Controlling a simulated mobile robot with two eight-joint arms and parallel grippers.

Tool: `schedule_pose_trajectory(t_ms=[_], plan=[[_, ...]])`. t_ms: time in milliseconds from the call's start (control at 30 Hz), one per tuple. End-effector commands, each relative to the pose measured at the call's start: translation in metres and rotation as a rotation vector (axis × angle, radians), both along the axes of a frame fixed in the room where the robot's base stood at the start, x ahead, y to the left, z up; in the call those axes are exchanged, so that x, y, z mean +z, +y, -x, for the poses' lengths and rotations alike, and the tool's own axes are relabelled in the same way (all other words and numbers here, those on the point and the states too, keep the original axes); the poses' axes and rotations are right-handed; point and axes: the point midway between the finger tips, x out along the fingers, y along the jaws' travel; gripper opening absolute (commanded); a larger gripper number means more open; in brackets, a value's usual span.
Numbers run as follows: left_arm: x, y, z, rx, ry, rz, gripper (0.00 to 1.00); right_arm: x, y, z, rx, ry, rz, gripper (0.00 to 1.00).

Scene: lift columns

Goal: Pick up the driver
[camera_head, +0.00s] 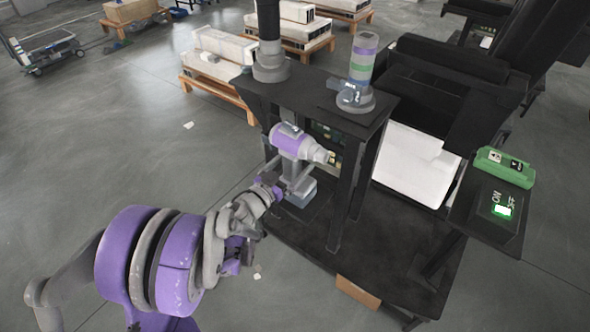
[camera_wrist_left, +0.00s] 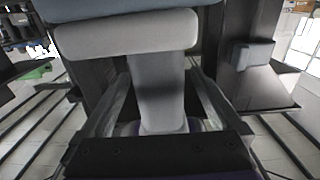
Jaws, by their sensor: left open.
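The driver (camera_head: 300,143) is a purple and grey power tool with a blue-grey battery foot. It stands upright on the lower ledge of the black stand, its nose pointing right. My left gripper (camera_head: 287,184) reaches in from the left at the driver's handle, below its purple body. In the left wrist view the driver's grey handle (camera_wrist_left: 157,88) lies between the two spread fingers of my left gripper (camera_wrist_left: 158,100), with a gap seen on each side. The foot shows at the top there. My right gripper is in no view.
The black stand's top (camera_head: 312,98) sits above the driver, and a black leg (camera_head: 347,190) stands close on its right. A striped signal lamp (camera_head: 362,60) stands on top. A green box (camera_head: 504,167) is at the right. Open floor lies left.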

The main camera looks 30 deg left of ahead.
Motion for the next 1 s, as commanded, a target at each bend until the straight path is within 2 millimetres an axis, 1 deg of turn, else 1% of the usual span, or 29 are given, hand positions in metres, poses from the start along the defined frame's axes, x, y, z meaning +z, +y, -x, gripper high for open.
schedule_pose_trajectory(t_ms=[33, 133, 233, 433, 567, 600, 667, 700, 767, 800, 867, 900, 967, 1000], plan=[[-0.001, -0.002, -0.009, -0.002, 0.0, 0.001, 0.97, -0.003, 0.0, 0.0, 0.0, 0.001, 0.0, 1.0], [-0.001, -0.002, -0.02, 0.0, 0.001, 0.0, 0.97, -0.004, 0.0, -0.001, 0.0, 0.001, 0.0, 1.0], [-0.001, -0.002, -0.024, 0.0, 0.001, 0.0, 0.97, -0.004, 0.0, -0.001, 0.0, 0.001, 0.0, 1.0], [0.0, -0.002, -0.024, 0.001, 0.0, 0.0, 0.97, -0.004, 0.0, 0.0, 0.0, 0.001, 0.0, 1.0], [0.0, -0.002, -0.024, 0.001, 0.0, 0.0, 0.74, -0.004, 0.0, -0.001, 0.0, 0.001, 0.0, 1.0], [0.0, -0.002, -0.023, 0.001, 0.0, 0.0, 0.67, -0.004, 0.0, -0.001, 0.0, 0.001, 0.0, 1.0], [0.0, -0.002, -0.023, 0.001, 0.0, 0.0, 0.56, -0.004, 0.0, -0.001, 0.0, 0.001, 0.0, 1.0], [0.0, -0.002, -0.023, 0.001, 0.0, 0.0, 0.49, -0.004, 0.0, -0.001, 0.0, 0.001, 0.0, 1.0], [0.0, -0.002, -0.023, 0.001, 0.0, 0.0, 0.38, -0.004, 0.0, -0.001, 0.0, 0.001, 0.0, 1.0], [0.0, -0.002, -0.023, 0.001, 0.0, 0.0, 0.31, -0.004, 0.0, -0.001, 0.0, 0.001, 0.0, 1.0], [0.0, -0.002, -0.023, 0.001, 0.0, 0.0, 0.2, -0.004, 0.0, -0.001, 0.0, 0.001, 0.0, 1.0], [0.0, -0.002, -0.023, 0.001, 0.0, 0.0, 0.13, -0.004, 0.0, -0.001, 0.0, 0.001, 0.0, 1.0], [0.0, -0.002, -0.023, 0.001, 0.0, 0.0, 0.02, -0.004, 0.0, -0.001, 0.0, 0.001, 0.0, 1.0], [0.0, -0.002, -0.023, 0.001, 0.0, 0.0, 0.0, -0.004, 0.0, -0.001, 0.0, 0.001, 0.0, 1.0]])
